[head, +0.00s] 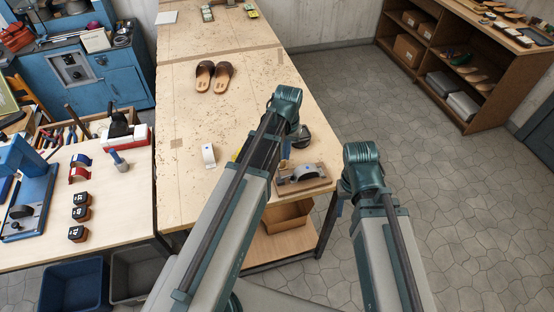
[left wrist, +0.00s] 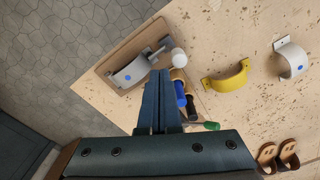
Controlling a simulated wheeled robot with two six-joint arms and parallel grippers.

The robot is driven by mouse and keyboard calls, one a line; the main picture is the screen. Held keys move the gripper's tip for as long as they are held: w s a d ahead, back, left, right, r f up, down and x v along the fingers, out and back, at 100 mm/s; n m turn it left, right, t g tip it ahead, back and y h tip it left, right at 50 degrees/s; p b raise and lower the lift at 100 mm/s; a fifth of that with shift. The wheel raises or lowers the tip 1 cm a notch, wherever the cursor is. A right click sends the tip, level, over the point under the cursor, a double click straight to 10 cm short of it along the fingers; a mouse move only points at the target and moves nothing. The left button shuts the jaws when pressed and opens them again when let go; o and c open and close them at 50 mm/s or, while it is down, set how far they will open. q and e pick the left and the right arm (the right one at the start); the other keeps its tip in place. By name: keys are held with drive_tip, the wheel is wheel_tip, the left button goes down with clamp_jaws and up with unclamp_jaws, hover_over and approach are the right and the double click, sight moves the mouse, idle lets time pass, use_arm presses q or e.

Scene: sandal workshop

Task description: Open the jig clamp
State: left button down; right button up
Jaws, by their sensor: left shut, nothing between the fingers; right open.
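The jig is a brown wooden base (head: 318,184) at the table's front right corner, with a grey arched piece on it. In the left wrist view the base (left wrist: 110,61) carries a grey arched piece (left wrist: 130,73) with a blue dot. The clamp there has a metal arm with a white knob (left wrist: 178,57) at the base's edge. My left gripper (left wrist: 160,74) is shut and empty, its tips just short of the clamp and knob in the picture; I cannot tell whether they touch. In the head view its fingers are hidden behind my arm. My right gripper's fingers are not visible.
Tools with blue (left wrist: 181,94), black and green handles lie close beside my left fingers. A yellow strap (left wrist: 230,80) and a white strap (left wrist: 291,62) lie on the table. Brown sandals (head: 214,77) stand further back. The table's right edge is close to the jig.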

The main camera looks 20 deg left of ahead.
use_arm(q)
drive_tip(key=shift+f, duration=0.15)
drive_tip(key=shift+f+b, duration=2.2)
drive_tip(key=shift+b, duration=0.15)
drive_tip(key=shift+s+a+f+b, duration=0.15)
drive_tip(key=shift+s+a, duration=0.2)
drive_tip(key=shift+a, duration=0.15)
drive_tip(key=shift+s+a+f+b, duration=0.15)
drive_tip(key=shift+s+a, duration=0.2)
drive_tip(key=shift+a, duration=0.15)
drive_tip(key=r+p, duration=0.4)
drive_tip(key=a+r+p, duration=0.1)
drive_tip(key=r+p, duration=0.2)
drive_tip(key=shift+s, duration=0.3)
drive_tip(key=shift+f, duration=0.1)
